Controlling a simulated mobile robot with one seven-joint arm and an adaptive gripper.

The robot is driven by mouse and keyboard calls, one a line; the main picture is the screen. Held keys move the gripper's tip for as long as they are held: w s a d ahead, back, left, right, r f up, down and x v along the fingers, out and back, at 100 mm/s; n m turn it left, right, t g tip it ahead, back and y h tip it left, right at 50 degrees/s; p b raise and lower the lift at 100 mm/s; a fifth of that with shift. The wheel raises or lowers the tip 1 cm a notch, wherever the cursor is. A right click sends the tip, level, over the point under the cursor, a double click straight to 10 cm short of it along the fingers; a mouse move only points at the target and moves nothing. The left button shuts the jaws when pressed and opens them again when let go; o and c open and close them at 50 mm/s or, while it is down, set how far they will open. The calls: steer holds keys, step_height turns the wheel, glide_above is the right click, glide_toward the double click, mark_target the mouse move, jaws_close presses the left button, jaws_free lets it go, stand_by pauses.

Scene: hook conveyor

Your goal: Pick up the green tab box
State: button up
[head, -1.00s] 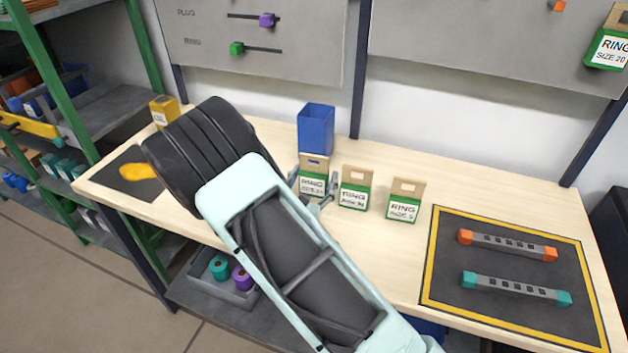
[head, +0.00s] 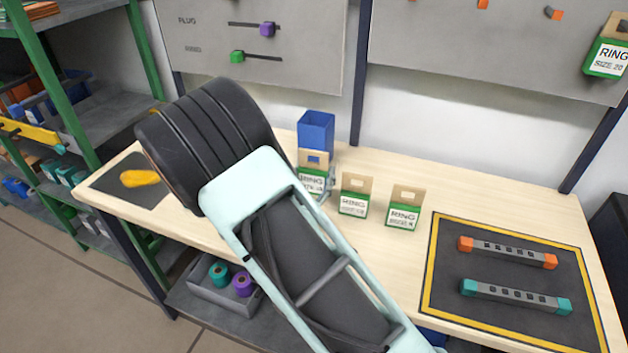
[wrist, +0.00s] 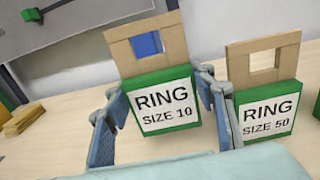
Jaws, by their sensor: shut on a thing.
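A green box with a tan cardboard tab, labelled RING SIZE 10 (wrist: 163,113), is between my gripper's fingers (wrist: 164,98). The fingers press on its left and right sides. In the head view this box (head: 311,181) is in front of the blue bin, apparently a little above the table, and its lower part is partly hidden by my gripper. A similar box labelled RING SIZE 50 (wrist: 266,115) stands just right of my gripper; it also shows in the head view (head: 353,203). A third such box (head: 402,216) stands further right.
A blue open bin (head: 316,131) stands behind the held box. A yellow-edged mat (head: 500,317) with two bars lies at the right. A dark mat with a yellow item (head: 140,178) is at the left.

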mark_target(308, 169)
steer(key=s+r, duration=0.2)
steer(key=s+a+r, duration=0.1)
steer(key=s+r, duration=0.1)
steer(key=r, duration=0.1)
steer(key=shift+a, duration=0.1)
steer(key=s+a+r, duration=0.2)
steer(key=s+r, duration=0.2)
steer(key=s, duration=0.4)
steer(key=shift+s+a+p, duration=0.15)
steer(key=shift+s+p, duration=0.2)
steer(key=shift+s, duration=0.05)
steer(key=shift+f, duration=0.1)
